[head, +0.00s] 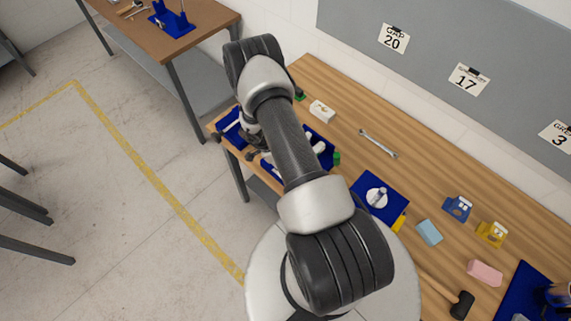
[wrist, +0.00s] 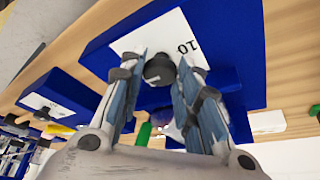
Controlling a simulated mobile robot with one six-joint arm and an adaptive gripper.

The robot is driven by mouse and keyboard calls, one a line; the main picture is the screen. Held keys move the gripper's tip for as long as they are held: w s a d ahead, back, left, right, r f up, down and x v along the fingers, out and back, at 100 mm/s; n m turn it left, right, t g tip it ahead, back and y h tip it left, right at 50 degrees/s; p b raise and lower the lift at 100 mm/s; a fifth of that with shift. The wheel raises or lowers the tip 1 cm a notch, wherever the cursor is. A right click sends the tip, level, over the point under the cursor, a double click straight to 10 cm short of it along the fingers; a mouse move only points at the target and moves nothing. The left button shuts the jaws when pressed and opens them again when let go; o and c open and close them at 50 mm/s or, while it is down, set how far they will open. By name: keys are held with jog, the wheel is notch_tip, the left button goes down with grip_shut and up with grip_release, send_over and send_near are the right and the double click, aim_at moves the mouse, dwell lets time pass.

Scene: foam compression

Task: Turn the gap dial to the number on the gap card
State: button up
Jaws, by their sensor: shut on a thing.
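The gap card (head: 393,39) hangs on the grey board in the head view and reads "GAP 20". In the wrist view, a dark round knob (wrist: 159,70), the dial, stands on a white plate (wrist: 170,30) fixed to a blue block (wrist: 225,40). The plate shows a "10", upside down in this view. A short pale mark shows on the knob; which number it points to is unclear. My gripper (wrist: 163,66) is shut on the knob, one finger on each side. In the head view my arm hides most of this spot.
Cards reading 17 (head: 469,79) and 3 (head: 557,136) hang farther right. On the wooden bench lie a wrench (head: 378,143), a blue foam block (head: 429,232), a pink block (head: 485,272) and a mallet (head: 461,304). A blue plate with a white disc (head: 376,197) stands right of my arm.

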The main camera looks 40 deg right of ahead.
jog(key=shift+d+r, duration=0.1)
dwell(0.3)
jog(key=o, duration=0.8)
jog(key=v, duration=1.2)
jog(key=shift+w+d, duration=0.1)
jog(key=shift+w, duration=0.1)
